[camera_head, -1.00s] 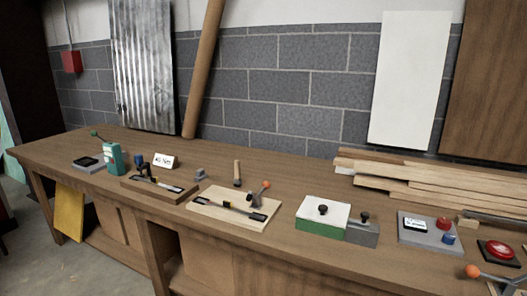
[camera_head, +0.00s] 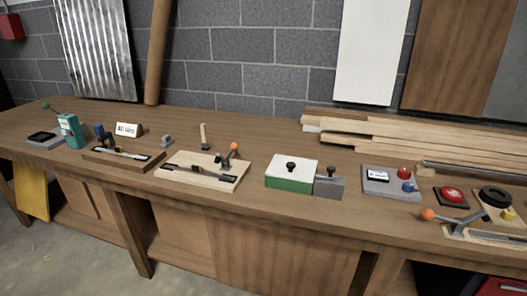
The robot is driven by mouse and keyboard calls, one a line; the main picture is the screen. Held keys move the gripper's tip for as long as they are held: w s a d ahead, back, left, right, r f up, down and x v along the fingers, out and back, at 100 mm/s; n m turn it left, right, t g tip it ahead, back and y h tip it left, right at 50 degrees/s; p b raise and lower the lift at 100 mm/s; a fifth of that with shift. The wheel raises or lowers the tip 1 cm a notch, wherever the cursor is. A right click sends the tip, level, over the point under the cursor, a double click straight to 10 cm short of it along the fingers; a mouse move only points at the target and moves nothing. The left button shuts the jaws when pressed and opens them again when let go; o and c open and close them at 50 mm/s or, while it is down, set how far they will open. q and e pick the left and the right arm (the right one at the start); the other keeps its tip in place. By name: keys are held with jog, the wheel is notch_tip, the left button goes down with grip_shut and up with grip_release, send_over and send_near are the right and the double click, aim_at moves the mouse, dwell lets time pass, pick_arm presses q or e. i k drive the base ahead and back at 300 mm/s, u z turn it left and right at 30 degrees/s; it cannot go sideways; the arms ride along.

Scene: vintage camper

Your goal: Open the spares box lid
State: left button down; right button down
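The likely spares box is a green box (camera_head: 288,184) with a white lid (camera_head: 293,169) on the wooden workbench, right of the middle. The lid looks shut and has a black knob on top. A small grey block (camera_head: 329,187) with its own black knob stands against the box's right side. Neither of my grippers is in view.
The workbench (camera_head: 230,212) runs across the view. Left of the box lies a light wooden board (camera_head: 205,172) with an orange-knobbed lever. To the right are a grey control box (camera_head: 389,184) and a red button (camera_head: 452,195). Planks (camera_head: 400,145) lie behind.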

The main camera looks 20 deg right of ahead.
aim_at(282, 166)
jog(key=u, duration=0.3)
jog(key=k, duration=0.3)
jog(key=z, duration=1.45)
jog(key=i, duration=0.75)
jog(key=z, duration=0.8)
